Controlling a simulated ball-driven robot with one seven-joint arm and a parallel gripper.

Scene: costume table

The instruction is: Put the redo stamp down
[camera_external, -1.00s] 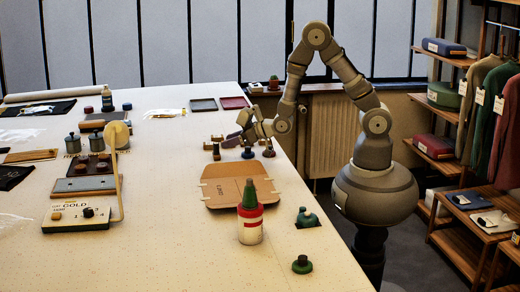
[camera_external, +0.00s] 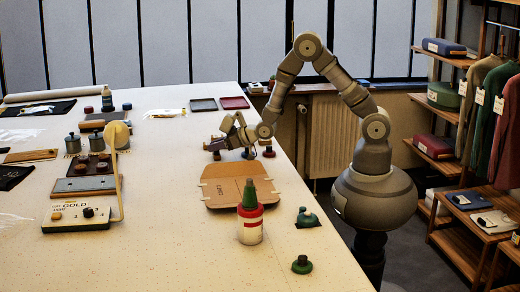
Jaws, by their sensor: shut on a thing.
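My gripper (camera_external: 229,127) is over the far right part of the table, shut on a small stamp. The held stamp is tiny and partly hidden by the fingers, and its label is not readable. Small stamps stand close below and beside the gripper: a dark one (camera_external: 216,153) on the left, a blue-based one (camera_external: 248,154) under the wrist and a dark red one (camera_external: 269,153) on the right. I cannot tell whether the held stamp touches anything.
A brown clipboard-like board (camera_external: 238,192) lies in front of the stamps. A white bottle with red band and green cap (camera_external: 250,222) stands nearer. Green-based stamps (camera_external: 307,219) sit near the right edge. Two flat trays (camera_external: 203,105) lie behind. Bare table (camera_external: 160,220) is free at centre front.

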